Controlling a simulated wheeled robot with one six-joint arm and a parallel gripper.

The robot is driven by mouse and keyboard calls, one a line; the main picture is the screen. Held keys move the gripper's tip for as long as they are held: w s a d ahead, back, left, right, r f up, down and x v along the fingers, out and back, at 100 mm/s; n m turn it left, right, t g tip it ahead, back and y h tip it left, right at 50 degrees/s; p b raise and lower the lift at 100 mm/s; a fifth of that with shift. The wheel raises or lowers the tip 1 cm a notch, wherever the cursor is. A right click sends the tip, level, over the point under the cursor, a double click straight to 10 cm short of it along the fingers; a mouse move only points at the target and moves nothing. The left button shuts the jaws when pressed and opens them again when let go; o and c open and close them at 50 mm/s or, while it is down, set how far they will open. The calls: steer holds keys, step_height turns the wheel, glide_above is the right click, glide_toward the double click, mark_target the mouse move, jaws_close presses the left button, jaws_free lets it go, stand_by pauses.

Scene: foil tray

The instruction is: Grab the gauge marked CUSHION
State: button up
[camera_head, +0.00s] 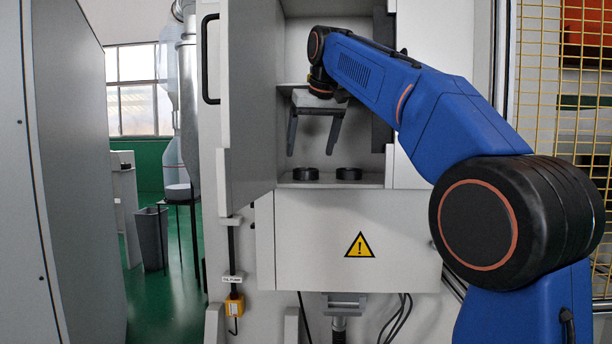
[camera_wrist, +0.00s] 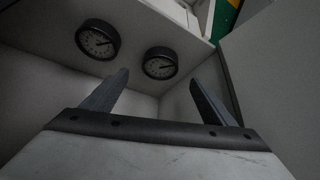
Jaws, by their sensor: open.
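Two round black gauges lie on the lower shelf of the open cabinet. In the head view they are the left gauge (camera_head: 305,173) and the right gauge (camera_head: 348,174), seen edge-on. In the wrist view their pale dials show, one at upper left (camera_wrist: 98,40) and one nearer the middle (camera_wrist: 160,64). No CUSHION marking is legible, so I cannot tell which gauge bears it. My gripper (camera_head: 311,153) points down above the gauges, its two fingers spread and empty. In the wrist view the fingers (camera_wrist: 159,80) stand apart, touching neither gauge.
The cabinet door (camera_head: 245,110) stands open to the left of my gripper. The compartment's walls close in at the sides and back. A white panel with a yellow warning sign (camera_head: 360,246) is below the shelf.

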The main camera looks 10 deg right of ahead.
mark_target(306, 169)
steer(key=shift+x, duration=3.4)
steer(key=c, duration=1.2)
steer(key=shift+c, duration=0.6)
steer(key=shift+r, duration=0.1)
